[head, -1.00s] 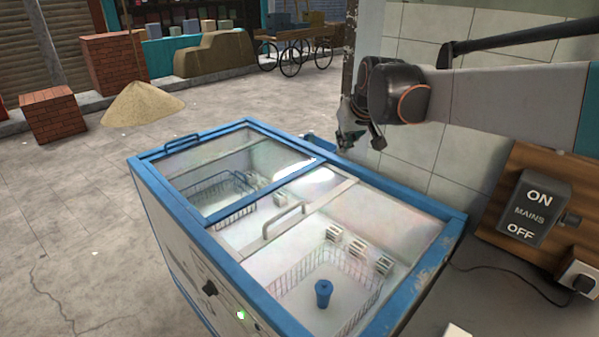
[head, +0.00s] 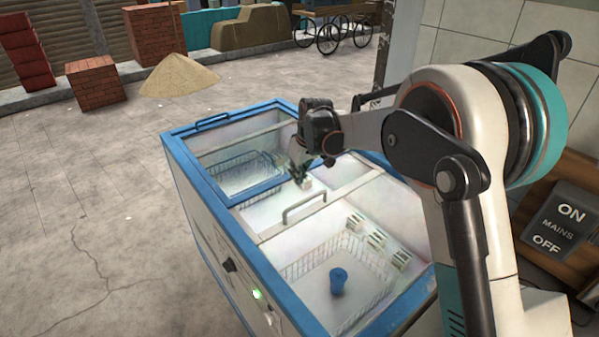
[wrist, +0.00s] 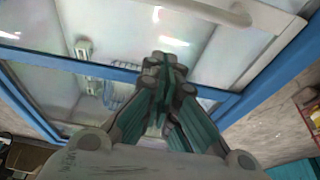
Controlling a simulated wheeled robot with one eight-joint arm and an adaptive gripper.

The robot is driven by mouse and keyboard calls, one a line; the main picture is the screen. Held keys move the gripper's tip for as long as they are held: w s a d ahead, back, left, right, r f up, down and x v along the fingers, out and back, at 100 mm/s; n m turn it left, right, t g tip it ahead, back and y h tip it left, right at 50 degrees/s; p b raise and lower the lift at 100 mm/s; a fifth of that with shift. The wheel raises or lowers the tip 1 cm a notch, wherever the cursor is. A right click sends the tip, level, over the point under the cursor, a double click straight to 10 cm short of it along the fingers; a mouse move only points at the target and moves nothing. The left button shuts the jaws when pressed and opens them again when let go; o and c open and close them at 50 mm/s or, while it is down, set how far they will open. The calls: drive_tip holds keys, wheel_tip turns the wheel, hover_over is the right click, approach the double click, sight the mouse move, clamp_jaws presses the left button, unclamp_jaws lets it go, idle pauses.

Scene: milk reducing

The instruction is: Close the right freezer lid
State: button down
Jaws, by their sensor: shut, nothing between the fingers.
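The chest freezer (head: 168,162) is blue-rimmed with sliding lids. The left lid (head: 262,188) has a blue frame. A pale crossbar with a grey handle (head: 304,207), apparently the right lid's, lies across the middle; the handle also shows in the wrist view (wrist: 205,10). Whether glass covers the section right of that bar is hard to tell. My gripper (head: 299,179) is shut and empty, above the gap between the blue bar and the handle bar, apart from the handle. Its closed fingers show in the wrist view (wrist: 166,78). Contact with the freezer cannot be judged.
A blue cup (head: 338,281) and wire baskets are inside the freezer. A mains switch (head: 561,230) is on the wall at right. My arm crosses the freezer's back right. Open paved floor (head: 90,200) lies to the left.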

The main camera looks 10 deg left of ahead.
drive_tip(key=b, duration=0.1)
hover_over(295, 200)
wheel_tip(295, 200, down, 5)
drive_tip(key=shift+r, duration=0.2)
drive_tip(key=shift+f+b, duration=0.3)
drive_tip(key=shift+s+d+r+b, duration=0.2)
drive_tip(key=shift+s+d+r, duration=0.05)
drive_tip(key=shift+s+d, duration=0.45)
drive_tip(key=shift+s+d+r+b, duration=0.25)
drive_tip(key=shift+s+d, duration=0.3)
drive_tip(key=shift+d, duration=0.15)
drive_tip(key=s+d+p, duration=0.1)
drive_tip(key=s+d, duration=2.3)
drive_tip(key=d, duration=0.2)
drive_tip(key=shift+d, duration=0.3)
